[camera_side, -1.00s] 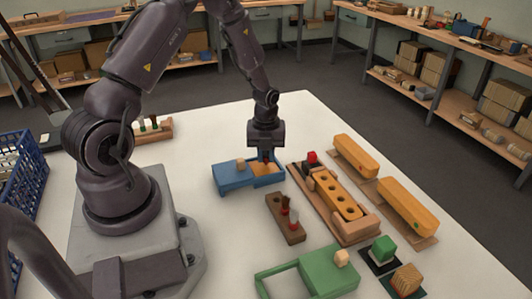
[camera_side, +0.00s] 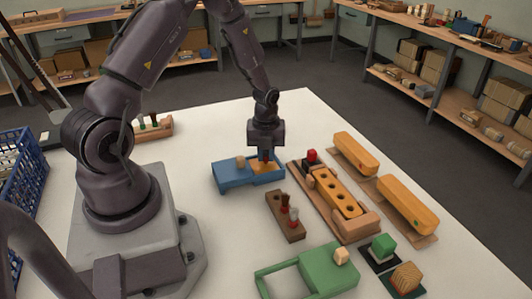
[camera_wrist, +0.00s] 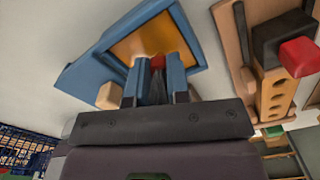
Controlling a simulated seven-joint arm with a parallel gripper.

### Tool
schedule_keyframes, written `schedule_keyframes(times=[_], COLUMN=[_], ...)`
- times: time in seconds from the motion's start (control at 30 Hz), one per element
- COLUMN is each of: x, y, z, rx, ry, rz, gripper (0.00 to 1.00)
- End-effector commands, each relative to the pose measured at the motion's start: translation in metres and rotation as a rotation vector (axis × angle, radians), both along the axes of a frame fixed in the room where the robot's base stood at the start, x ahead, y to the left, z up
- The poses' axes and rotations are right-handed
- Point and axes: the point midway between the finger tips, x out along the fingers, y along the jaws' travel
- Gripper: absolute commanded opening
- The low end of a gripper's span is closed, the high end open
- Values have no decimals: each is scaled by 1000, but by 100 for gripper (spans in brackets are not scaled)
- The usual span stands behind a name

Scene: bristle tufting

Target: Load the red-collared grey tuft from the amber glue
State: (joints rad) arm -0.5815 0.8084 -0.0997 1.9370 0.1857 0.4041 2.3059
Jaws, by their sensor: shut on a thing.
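My gripper (camera_side: 266,152) points down over the blue glue tray (camera_side: 232,177) and is shut on the red-collared tuft (camera_wrist: 157,62). A wooden block with a row of holes (camera_side: 338,193) lies to the right in a fixture.
A red knob (camera_side: 312,155) sits at the fixture's far end. Two orange brush bodies (camera_side: 355,154) lie to the right. A green device (camera_side: 318,274) stands in front.

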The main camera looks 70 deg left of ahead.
Motion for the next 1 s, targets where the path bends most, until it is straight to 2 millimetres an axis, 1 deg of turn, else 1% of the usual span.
schedule_keyframes(times=[0.4,1.0], x=[-1,0], y=[0,0], z=[0,49], rx=[-1,1], ry=[1,0], rz=[0,1], gripper=[0,0])
